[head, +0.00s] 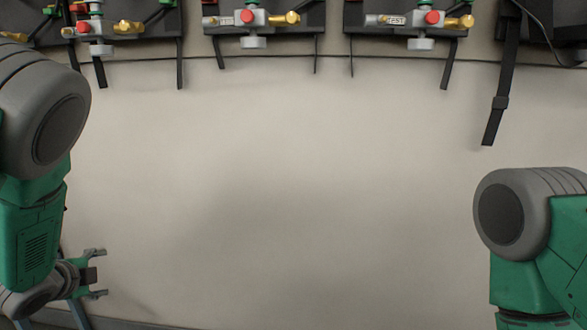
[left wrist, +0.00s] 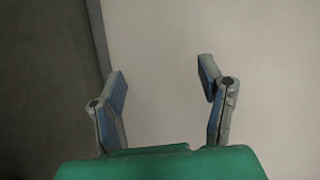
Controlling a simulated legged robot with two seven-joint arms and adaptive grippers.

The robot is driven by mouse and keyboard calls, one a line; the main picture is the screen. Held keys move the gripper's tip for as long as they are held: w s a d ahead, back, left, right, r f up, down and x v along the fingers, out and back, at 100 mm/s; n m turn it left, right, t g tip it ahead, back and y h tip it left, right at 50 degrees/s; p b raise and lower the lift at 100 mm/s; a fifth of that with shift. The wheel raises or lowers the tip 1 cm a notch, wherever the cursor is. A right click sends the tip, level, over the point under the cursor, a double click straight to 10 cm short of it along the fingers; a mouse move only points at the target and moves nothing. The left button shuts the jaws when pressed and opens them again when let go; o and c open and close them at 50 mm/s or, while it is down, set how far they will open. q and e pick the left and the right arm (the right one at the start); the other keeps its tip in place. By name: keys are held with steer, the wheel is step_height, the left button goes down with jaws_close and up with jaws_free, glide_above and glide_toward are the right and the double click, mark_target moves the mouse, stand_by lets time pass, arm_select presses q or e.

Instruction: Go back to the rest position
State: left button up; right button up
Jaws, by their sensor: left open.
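My right arm (head: 530,235) comes in at the lower right of the head view. Its gripper is outside the picture.

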arm_select(q)
steer(key=s+d+f+n+g, duration=0.3)
steer(key=s+d+f+n, duration=0.1)
steer(key=s+f, duration=0.5)
steer(key=s+d+f+n+g, duration=0.2)
steer(key=s+d+f+n, duration=0.25)
steer(key=s+f, duration=0.45)
steer(key=s+d+f+n+g+h, duration=0.1)
steer(key=s+d+f+n+g, duration=0.15)
steer(key=s, duration=0.75)
steer(key=s+d+f+n+g, duration=0.1)
steer(key=s+d+n+g, duration=0.25)
steer(key=s, duration=0.65)
step_height(320, 180, up, 13)
steer(key=p, duration=1.3)
steer(key=shift+w+d+f+t, duration=0.2)
steer(key=shift+w+t, duration=0.1)
steer(key=shift+w+n, duration=0.1)
steer(key=shift+n, duration=0.15)
